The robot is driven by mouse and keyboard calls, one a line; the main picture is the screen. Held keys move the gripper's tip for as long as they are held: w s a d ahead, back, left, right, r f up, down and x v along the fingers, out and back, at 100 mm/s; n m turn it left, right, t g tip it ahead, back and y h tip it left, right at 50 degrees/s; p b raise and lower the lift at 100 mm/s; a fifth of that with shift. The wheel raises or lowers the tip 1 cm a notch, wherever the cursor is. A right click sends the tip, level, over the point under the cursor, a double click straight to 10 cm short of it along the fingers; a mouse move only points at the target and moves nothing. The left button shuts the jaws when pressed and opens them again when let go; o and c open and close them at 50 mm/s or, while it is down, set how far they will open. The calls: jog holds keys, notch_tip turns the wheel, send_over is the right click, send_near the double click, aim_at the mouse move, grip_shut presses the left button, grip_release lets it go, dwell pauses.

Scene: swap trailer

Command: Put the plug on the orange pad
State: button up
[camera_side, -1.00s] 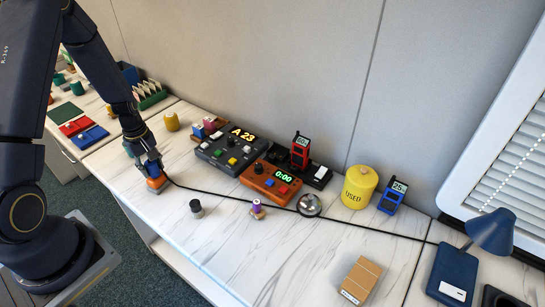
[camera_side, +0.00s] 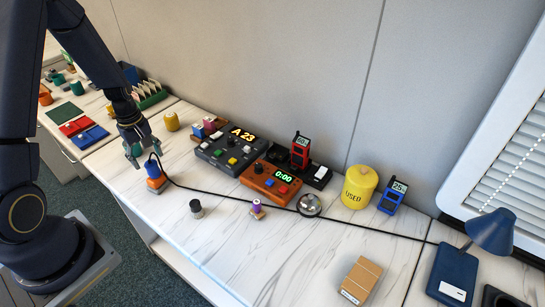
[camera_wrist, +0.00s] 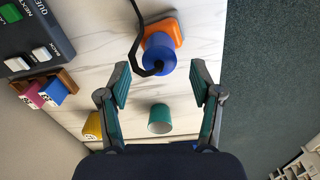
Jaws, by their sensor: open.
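The blue plug (camera_side: 152,169) stands upright on the orange pad (camera_side: 156,183), near the left front edge of the white table. In the wrist view the plug (camera_wrist: 159,57) covers the middle of the orange pad (camera_wrist: 178,33), and a black cord runs from its top. My gripper (camera_side: 134,158) is above the table, up and to the left of the plug in the side view, apart from it. In the wrist view my gripper (camera_wrist: 162,82) is open and empty, with the plug just beyond the fingertips.
A green cup (camera_wrist: 160,118) shows between the fingers in the wrist view. The black cord (camera_side: 230,197) runs right across the table. A dark control box (camera_side: 229,150) and an orange timer box (camera_side: 271,184) stand behind. A grey-black knob (camera_side: 196,209) stands to the right.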

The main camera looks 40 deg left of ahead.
aim_at(149, 162)
jog(key=d+r+m+t, duration=0.1)
jog(key=d+r+m, duration=0.3)
jog(key=r, duration=0.6)
jog(key=d+r+m+t, duration=0.1)
jog(key=d+r+m, duration=0.1)
jog(key=d+r, duration=0.5)
jog(key=s+d+r+m+t, duration=0.3)
jog(key=s+d+r+m, duration=0.6)
jog(key=s+r+m, duration=0.1)
jog(key=shift+d+r, duration=0.15)
jog(key=shift+r, duration=0.15)
